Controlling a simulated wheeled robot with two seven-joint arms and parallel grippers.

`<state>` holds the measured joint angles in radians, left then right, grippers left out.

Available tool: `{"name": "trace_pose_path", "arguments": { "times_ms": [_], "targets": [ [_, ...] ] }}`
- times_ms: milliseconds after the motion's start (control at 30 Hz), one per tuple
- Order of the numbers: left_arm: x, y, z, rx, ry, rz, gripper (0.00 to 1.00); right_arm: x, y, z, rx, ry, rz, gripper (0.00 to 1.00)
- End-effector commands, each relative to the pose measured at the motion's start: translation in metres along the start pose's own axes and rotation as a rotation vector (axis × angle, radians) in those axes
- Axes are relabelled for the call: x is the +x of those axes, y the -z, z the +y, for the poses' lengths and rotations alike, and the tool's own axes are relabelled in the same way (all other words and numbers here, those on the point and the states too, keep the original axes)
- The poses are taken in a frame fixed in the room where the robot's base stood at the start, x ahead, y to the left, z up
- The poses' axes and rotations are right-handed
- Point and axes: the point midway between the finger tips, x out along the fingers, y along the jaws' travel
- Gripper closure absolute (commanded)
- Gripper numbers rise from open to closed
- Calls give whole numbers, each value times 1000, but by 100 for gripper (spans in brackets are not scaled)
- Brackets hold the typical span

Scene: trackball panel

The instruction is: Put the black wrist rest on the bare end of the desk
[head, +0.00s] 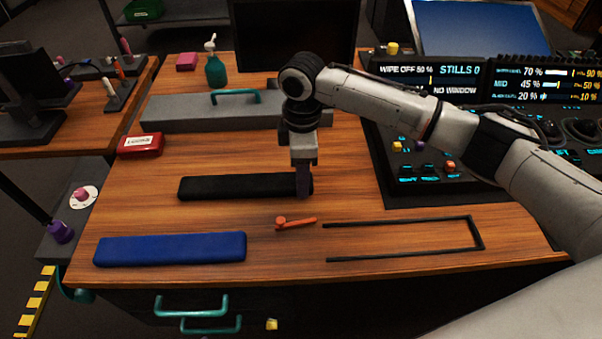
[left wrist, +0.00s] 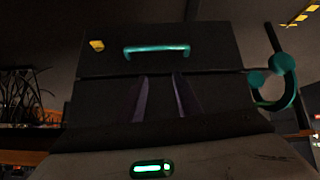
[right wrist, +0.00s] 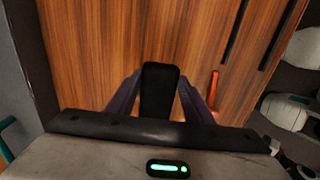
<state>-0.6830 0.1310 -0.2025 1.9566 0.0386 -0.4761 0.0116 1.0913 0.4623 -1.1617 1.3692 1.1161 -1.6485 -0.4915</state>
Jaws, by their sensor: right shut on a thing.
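The black wrist rest (head: 235,187) is a long padded bar lying across the middle of the wooden desk (head: 300,262), in front of a grey case. My right gripper (head: 303,182) points down at its right end and is shut on it. In the right wrist view the black wrist rest (right wrist: 160,90) sits between the two purple fingers. I cannot tell whether it is clear of the desk top. My left gripper (left wrist: 161,98) is not in the head view; in the left wrist view its fingers are apart and empty, facing a dark drawer front.
A blue wrist rest (head: 170,248) lies at the front left. A thin black three-sided outline (head: 478,235) marks the front right, bare inside. A grey case (head: 190,115), red box (head: 141,145) and control panel (head: 430,175) stand behind.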

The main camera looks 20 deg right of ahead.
Motion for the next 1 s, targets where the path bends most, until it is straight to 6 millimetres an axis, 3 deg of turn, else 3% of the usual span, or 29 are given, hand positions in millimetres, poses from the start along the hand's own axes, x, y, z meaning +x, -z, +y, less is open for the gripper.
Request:
{"name": "trace_pose_path", "arguments": {
  "times_ms": [333, 367, 467, 767, 1000],
  "targets": [
    [-2, 0, 2, -1, -4, -2, 69, 2, 1, 0, 0, -1, 1, 80],
    [-2, 0, 2, -1, -4, -2, 69, 3, 0, 0, 0, -1, 0, 50],
    [-2, 0, 3, -1, -4, -2, 69, 3, 0, 0, 0, -1, 0, 35],
    [-1, -1, 3, -2, -4, -2, 69, 2, 0, 0, 0, -2, 1, 35],
    [-3, 1, 3, -2, -4, -2, 69, -30, 1, 1, -1, -5, 2, 35]
  ]
}}
